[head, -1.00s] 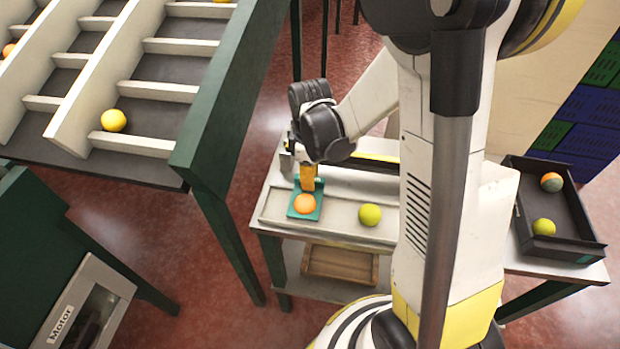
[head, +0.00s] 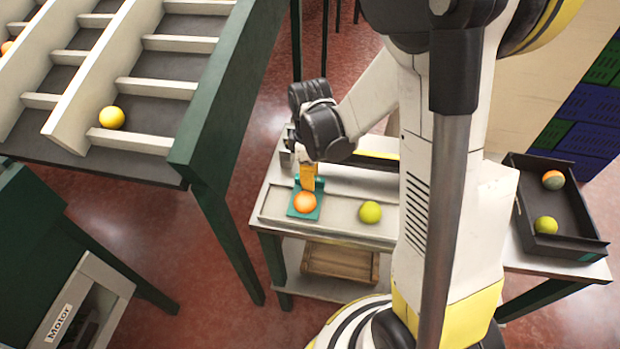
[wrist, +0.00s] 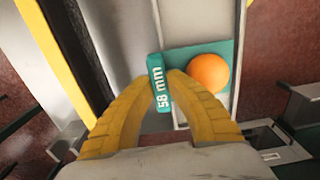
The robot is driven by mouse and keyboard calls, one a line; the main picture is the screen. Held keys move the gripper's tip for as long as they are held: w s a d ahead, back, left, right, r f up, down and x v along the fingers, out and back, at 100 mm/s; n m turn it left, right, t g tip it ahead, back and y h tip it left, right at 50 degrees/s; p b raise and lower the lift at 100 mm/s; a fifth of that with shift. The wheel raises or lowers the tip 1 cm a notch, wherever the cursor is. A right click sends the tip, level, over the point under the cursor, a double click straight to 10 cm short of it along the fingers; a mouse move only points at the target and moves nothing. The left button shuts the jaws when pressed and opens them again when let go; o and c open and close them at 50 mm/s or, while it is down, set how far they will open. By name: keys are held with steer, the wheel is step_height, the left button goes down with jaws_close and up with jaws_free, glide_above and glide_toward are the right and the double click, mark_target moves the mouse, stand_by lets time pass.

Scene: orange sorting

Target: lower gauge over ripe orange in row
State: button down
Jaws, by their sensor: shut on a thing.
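My gripper (head: 307,178) is shut on the upright tab of the teal gauge (head: 296,212), over the left part of the white tray table. In the wrist view my yellow fingers (wrist: 166,82) hold that tab, marked "58 mm", and the gauge's flat plate (wrist: 180,56) extends to the right. The ripe orange (head: 305,201) shows in the plate, with teal around it; it also shows in the wrist view (wrist: 208,73). Its lower part is hidden. I cannot tell whether the plate touches the tray. A yellow-green fruit (head: 370,212) lies to the right.
A black box (head: 560,242) at the right holds two fruits. A sloped sorting rack (head: 190,120) with a green side stands at the left, a yellow fruit (head: 111,118) on it. A wooden crate (head: 340,263) sits on the lower shelf.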

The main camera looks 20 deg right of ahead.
steer(key=shift+r, duration=0.1)
steer(key=shift+r+p, duration=2.95)
steer(key=shift+r, duration=1.05)
steer(key=shift+d, duration=0.1)
